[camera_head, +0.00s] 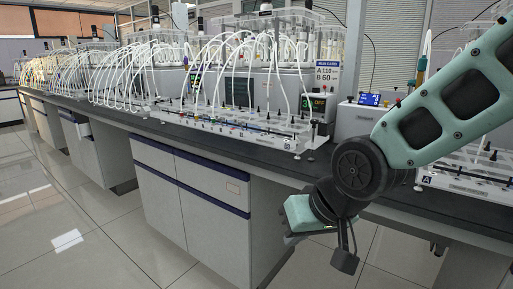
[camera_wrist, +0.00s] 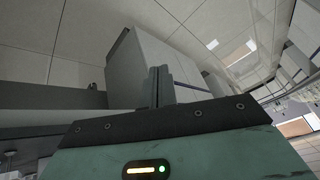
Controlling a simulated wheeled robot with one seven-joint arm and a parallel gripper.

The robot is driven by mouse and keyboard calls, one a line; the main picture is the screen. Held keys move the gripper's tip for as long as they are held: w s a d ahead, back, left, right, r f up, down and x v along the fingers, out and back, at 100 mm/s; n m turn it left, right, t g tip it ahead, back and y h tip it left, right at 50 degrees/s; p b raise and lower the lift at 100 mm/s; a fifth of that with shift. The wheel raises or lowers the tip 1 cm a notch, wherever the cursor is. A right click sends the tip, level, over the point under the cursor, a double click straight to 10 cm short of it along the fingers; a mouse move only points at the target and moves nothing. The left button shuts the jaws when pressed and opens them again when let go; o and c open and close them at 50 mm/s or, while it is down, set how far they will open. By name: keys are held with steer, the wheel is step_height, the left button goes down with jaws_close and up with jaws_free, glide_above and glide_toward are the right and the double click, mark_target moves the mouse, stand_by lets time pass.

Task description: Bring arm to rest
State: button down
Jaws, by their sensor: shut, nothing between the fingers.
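My arm reaches in from the right in the head view. Its wrist hangs low in front of the bench edge, with my gripper (camera_head: 343,262) below the bench top over the floor. In the wrist view my gripper (camera_wrist: 160,86) shows two dark fingers held together, with nothing between them. The gripper touches nothing that I can see. The black bench top (camera_head: 250,160) runs behind my wrist.
Reactor racks (camera_head: 235,120) with many white tubes line the bench. White cabinets (camera_head: 165,195) stand under the bench. The tiled floor (camera_head: 60,220) at left is clear.

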steer(key=s+d+f+n+g+h, duration=0.15)
steer(key=s+d, duration=0.25)
steer(key=s, duration=0.5)
steer(key=s+d+f+n+g+h, duration=0.1)
steer(key=s+d+n+g+h, duration=0.2)
steer(key=s, duration=0.6)
step_height(320, 180, up, 17)
steer(key=y+p, duration=0.1)
steer(key=p, duration=1.6)
steer(key=shift+w, duration=0.25)
steer(key=shift+d, duration=0.1)
